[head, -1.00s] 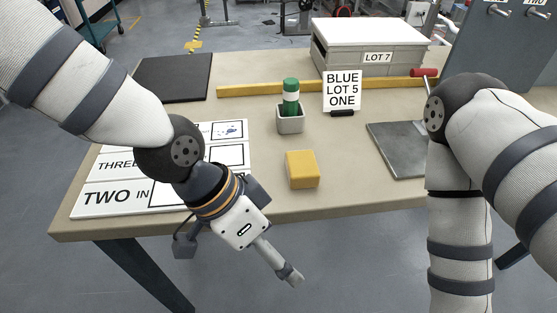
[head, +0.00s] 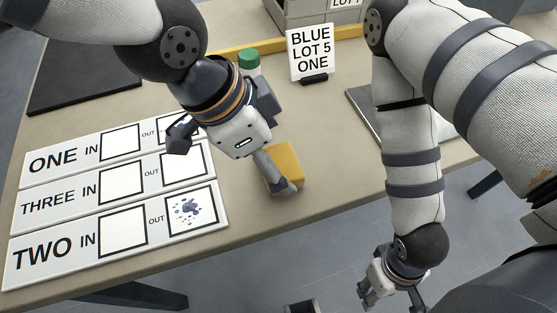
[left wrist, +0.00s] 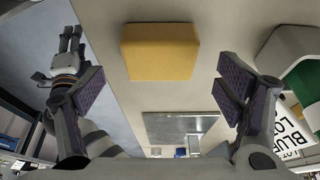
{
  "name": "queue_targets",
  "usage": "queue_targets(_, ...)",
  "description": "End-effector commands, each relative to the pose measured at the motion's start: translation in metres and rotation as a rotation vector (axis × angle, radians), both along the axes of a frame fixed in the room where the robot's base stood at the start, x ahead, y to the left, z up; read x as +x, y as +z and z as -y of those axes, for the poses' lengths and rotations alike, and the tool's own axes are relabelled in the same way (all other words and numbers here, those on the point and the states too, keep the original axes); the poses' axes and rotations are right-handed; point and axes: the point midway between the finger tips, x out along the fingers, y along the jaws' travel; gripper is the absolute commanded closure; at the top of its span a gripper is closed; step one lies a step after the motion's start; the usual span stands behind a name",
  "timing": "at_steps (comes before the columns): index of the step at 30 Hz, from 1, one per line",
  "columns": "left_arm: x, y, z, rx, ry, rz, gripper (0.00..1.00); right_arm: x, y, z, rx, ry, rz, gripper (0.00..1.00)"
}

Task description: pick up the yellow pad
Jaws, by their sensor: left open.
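The yellow pad (head: 286,163) is a block lying on the tan table, partly hidden behind my left gripper in the head view. In the left wrist view the yellow pad (left wrist: 160,52) lies ahead, between the lines of the two fingers and apart from them. My left gripper (head: 284,186) is over the pad's near side in the head view. Its dark-padded fingers are wide apart with nothing between them in the left wrist view (left wrist: 160,92). My right gripper (head: 392,290) hangs low beyond the table's front edge, its fingers apart and empty.
White boards (head: 120,190) marked ONE, THREE and TWO lie to the left. A green-topped item (head: 249,60) and a BLUE LOT 5 ONE sign (head: 310,52) stand behind the pad. A yellow bar (head: 228,51) lies farther back. A grey plate (head: 362,102) is to the right.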

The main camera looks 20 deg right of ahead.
Motion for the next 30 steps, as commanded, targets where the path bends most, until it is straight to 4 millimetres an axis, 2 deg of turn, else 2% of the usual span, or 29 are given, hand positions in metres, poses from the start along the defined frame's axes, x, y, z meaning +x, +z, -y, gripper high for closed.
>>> queue_targets(1, -0.001, -0.013, 0.002, 0.004, -0.003, -0.007, 0.14, -0.002, -0.002, 0.000, 0.000, 0.000, -0.008, 0.60)
queue_targets(4, -0.001, -0.028, 0.008, 0.003, -0.002, -0.006, 0.14, -0.005, -0.004, 0.000, 0.000, 0.000, -0.017, 0.60)
queue_targets(12, 0.000, -0.033, 0.011, 0.000, 0.000, 0.001, 0.14, -0.004, -0.004, 0.000, 0.000, 0.000, -0.016, 0.60)
queue_targets(13, 0.000, -0.033, 0.011, 0.000, 0.000, 0.001, 0.16, -0.004, -0.004, 0.000, 0.000, 0.000, -0.016, 0.60)
queue_targets(18, 0.000, -0.032, 0.011, 0.000, 0.000, 0.001, 0.55, -0.004, -0.004, 0.000, 0.000, 0.000, -0.016, 0.60)
queue_targets(19, 0.000, -0.032, 0.011, 0.000, 0.000, 0.001, 0.59, -0.004, -0.004, 0.000, 0.000, 0.000, -0.016, 0.60)
queue_targets(30, 0.000, -0.028, 0.011, 0.000, 0.001, 0.002, 0.59, -0.004, -0.004, 0.000, 0.000, 0.000, -0.013, 0.60)
